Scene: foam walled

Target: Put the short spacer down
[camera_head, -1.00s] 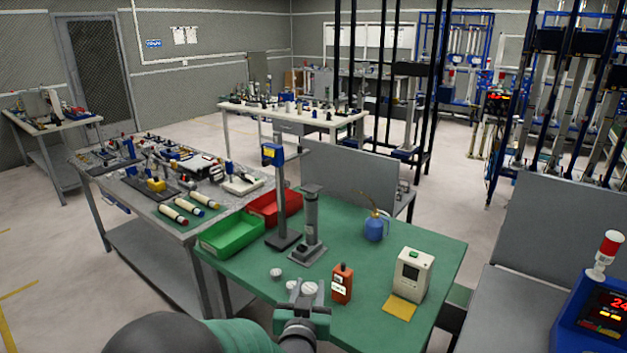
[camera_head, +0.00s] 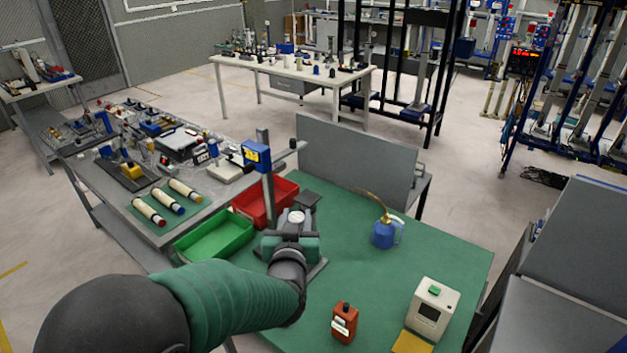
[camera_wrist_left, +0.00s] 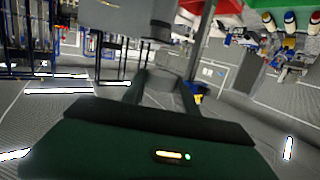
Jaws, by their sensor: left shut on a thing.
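My left gripper (camera_head: 292,222) is shut on the short spacer (camera_head: 297,216), a small pale round piece showing between the fingers. In the head view it is over the green-topped table, in front of the grey upright stand (camera_head: 319,267), which it mostly hides. I cannot tell whether the spacer touches the stand. In the left wrist view the fingers (camera_wrist_left: 162,88) reach toward a grey block (camera_wrist_left: 120,16); the spacer is not clear there. My right gripper is not in view.
A gauge post with a blue display (camera_head: 256,155) stands close left of the gripper. Green (camera_head: 214,238) and red (camera_head: 268,203) bins lie left. The table's middle right is clear.

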